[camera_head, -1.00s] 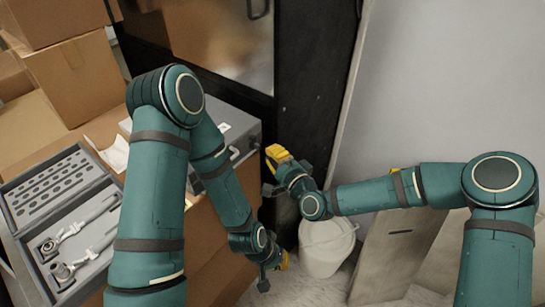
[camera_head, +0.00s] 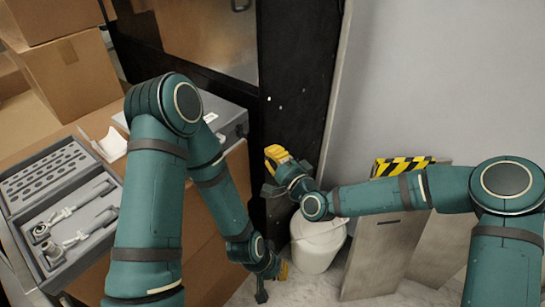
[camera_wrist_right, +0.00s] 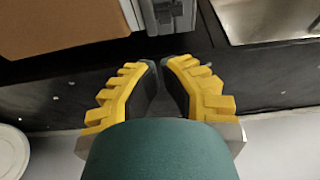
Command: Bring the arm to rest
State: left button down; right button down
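My right arm comes in from the right in the head view. Its gripper (camera_head: 276,158), yellow at the tips, is held before the dark panel, above the white bucket. In the right wrist view its yellow fingers (camera_wrist_right: 160,64) lean together with their tips almost meeting, and nothing shows between them. My left arm bends down across the middle of the head view. Its gripper (camera_head: 272,276) hangs low beside the table's side, below the right gripper. It is small and partly hidden, so its opening cannot be told, and I see no object in it.
A grey case (camera_head: 225,116) and an open tool tray (camera_head: 16,208) lie on the brown table at the left, with cardboard boxes (camera_head: 85,78) behind. A white lidded bucket (camera_head: 318,250) and leaning boards (camera_head: 385,250) stand at the right. A dark panel (camera_head: 300,95) rises behind the grippers.

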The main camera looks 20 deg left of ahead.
jog(key=s+d+f+n+g+h, duration=0.35)
jog(key=d+f, duration=0.35)
jog(key=f, duration=0.4)
jog(key=s+d+f+n+g+h, duration=0.1)
jog(key=s+d+f+g+h, duration=0.2)
jog(key=s+d+f, duration=0.3)
jog(key=s+d+f+n+g+h, duration=0.1)
jog(key=s+d+f+g+h, duration=0.2)
jog(key=s+d+f, duration=0.3)
jog(key=s+d, duration=0.5)
jog(key=d, duration=0.4)
jog(key=shift+f+n+h, duration=0.1)
jog(key=shift+n+h, duration=0.15)
